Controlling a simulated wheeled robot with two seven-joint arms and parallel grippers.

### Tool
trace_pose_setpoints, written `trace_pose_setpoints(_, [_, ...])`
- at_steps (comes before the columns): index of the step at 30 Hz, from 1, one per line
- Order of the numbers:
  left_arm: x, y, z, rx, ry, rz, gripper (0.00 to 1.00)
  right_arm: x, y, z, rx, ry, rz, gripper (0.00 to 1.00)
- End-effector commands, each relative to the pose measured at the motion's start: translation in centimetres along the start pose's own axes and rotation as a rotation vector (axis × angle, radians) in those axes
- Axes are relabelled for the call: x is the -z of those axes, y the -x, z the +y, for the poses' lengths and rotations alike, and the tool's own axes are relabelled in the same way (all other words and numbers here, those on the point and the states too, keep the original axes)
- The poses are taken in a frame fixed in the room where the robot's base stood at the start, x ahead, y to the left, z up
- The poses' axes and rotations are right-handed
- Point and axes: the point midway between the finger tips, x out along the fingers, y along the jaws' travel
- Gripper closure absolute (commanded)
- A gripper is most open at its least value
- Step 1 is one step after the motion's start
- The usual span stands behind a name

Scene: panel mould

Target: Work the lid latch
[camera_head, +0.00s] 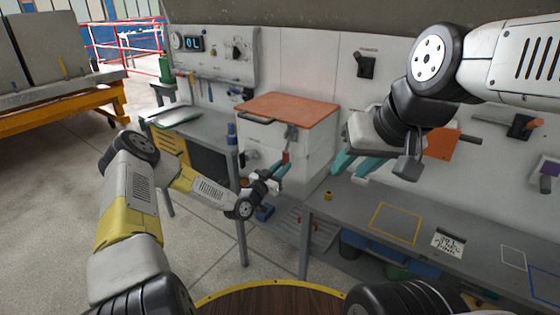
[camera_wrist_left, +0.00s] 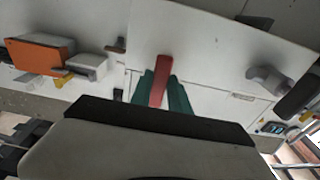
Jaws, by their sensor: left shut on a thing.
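A white box with an orange lid (camera_head: 290,108) stands against the back wall in the head view. A red latch handle (camera_head: 286,157) is on its front near the right side. My left gripper (camera_head: 279,172) is at the latch, its teal fingers shut on the red handle. In the left wrist view the red handle (camera_wrist_left: 161,80) stands between the two teal fingers (camera_wrist_left: 163,95). The fingers partly hide its lower end. My right gripper (camera_head: 352,163) is in front of the wall, right of the box, with its teal fingers apart and nothing visible between them.
A grey workbench (camera_head: 360,205) with a yellow square outline and a label runs along the right. A small yellow object (camera_head: 328,196) sits on its left part. A control panel (camera_head: 212,55) is on the wall at the upper left. A yellow cart (camera_head: 60,105) stands at the far left.

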Motion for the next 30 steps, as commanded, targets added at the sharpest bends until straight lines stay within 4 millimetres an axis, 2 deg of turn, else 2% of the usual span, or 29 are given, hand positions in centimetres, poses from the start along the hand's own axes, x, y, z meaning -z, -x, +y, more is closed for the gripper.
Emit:
trace_pose_setpoints(10, [0.1,-0.2,0.0,0.001,-0.001,0.003,1.00,0.0,0.0,0.0,0.000,0.000,0.000,0.64])
trace_pose_setpoints(11, [0.1,-0.2,0.0,0.001,-0.001,0.003,0.74,0.0,0.0,0.0,0.000,0.000,0.000,0.64])
trace_pose_setpoints(14, [0.1,-0.2,0.0,0.001,-0.001,0.003,0.56,0.0,0.0,0.0,0.000,0.000,0.000,0.64])
trace_pose_setpoints(24, [0.0,0.1,0.0,0.001,-0.001,0.002,0.56,0.0,0.0,0.0,0.000,0.000,0.000,0.64])
trace_pose_setpoints(30, [0.0,2.8,-0.1,0.001,0.000,0.000,0.56,0.0,0.0,0.0,0.000,0.000,0.000,0.64])
